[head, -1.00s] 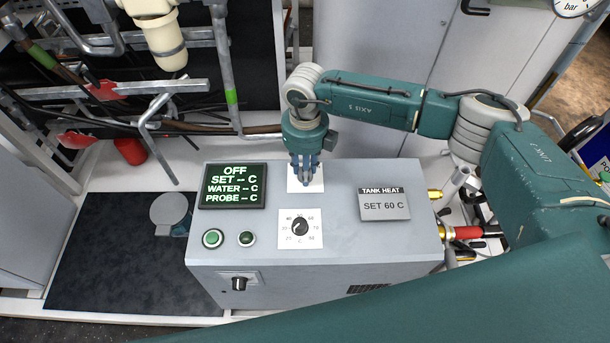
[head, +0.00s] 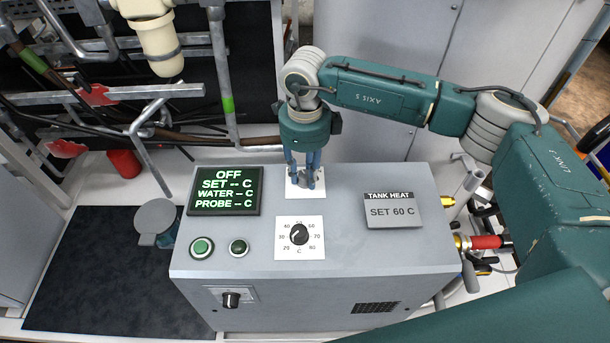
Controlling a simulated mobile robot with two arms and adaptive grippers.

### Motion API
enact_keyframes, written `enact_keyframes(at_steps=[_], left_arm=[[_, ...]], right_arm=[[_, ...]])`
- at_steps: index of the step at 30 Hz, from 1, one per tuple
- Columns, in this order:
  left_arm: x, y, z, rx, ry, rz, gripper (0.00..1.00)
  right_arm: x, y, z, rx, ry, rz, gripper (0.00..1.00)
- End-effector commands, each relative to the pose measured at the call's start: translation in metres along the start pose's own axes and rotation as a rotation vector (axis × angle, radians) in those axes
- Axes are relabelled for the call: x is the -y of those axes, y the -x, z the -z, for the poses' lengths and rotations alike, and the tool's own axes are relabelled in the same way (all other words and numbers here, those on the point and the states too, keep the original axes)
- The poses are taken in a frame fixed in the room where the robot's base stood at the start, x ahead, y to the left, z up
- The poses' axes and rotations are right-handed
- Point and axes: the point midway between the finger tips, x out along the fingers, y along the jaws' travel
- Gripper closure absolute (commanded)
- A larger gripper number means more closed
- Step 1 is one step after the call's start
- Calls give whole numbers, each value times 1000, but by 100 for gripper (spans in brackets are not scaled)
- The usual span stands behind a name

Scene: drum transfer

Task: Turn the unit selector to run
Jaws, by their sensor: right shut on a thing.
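The grey control unit (head: 350,250) stands on the white surface. Its display (head: 225,190) reads OFF, SET -- C, WATER -- C and PROBE -- C. My right gripper (head: 304,183) points straight down over a white plate (head: 291,190) at the unit's back edge. My left gripper is not in view.
A temperature dial (head: 299,234) marked in C, two green buttons (head: 202,247) and a TANK HEAT sign (head: 391,210) reading SET 60 C sit on the unit's top. Another black knob (head: 231,299) is on its front. Pipes (head: 225,80) rise behind at left.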

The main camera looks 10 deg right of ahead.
Motion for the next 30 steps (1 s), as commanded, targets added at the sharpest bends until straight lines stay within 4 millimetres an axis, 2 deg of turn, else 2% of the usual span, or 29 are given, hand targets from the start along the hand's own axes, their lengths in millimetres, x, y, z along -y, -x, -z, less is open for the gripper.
enact_keyframes(at_steps=[13,14,16,25,30], left_arm=[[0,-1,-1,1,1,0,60],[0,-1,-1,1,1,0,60],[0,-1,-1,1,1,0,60],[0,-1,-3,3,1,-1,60],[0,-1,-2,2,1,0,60]], right_arm=[[2,2,0,2,11,4,99],[2,2,0,2,11,4,69],[1,2,0,2,11,4,55],[1,2,0,1,10,2,54],[1,17,-1,4,11,4,54]])
